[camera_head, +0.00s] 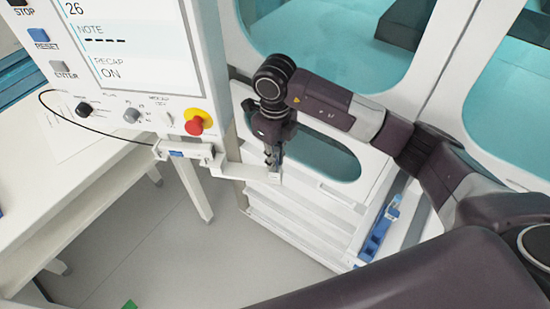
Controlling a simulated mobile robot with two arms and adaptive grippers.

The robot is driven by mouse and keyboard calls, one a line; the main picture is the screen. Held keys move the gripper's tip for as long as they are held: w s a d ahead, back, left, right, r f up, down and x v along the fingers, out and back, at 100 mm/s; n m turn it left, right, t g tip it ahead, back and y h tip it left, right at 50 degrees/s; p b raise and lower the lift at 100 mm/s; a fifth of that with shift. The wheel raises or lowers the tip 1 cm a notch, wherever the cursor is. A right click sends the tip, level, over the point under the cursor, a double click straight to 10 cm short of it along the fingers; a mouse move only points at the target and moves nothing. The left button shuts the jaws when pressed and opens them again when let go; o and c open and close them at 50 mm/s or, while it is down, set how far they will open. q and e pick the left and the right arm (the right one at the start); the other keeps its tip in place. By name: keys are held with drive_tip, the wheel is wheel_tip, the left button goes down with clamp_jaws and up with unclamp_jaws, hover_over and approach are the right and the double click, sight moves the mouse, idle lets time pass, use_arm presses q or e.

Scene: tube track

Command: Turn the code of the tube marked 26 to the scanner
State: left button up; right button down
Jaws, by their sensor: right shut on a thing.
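My right gripper (272,158) points down at the outer end of a white bracket (240,172). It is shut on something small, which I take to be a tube. The fingers mostly hide it, and no number or code can be read on it. The scanner appears to be the small grey-white box with a blue patch (185,152) at the bracket's left end, under the panel. The panel screen (140,45) reads 26, with NOTE dashes and RECAP ON. My left gripper is not in view.
The panel has a red and yellow stop button (197,122), knobs and a black cable (70,117). A white table (60,185) stands at the left. A white cabinet with teal windows (320,40) stands behind my right arm. A blue fixture (380,230) is at the lower right.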

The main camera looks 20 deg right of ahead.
idle(0.3)
drive_tip(key=shift+m, duration=0.9)
drive_tip(key=shift+f+b, duration=0.25)
drive_tip(key=shift+b, duration=0.1)
drive_tip(key=c, duration=1.9)
unclamp_jaws()
drive_tip(key=shift+r, duration=0.15)
wheel_tip(320, 180, up, 12)
drive_tip(key=shift+f, duration=0.1)
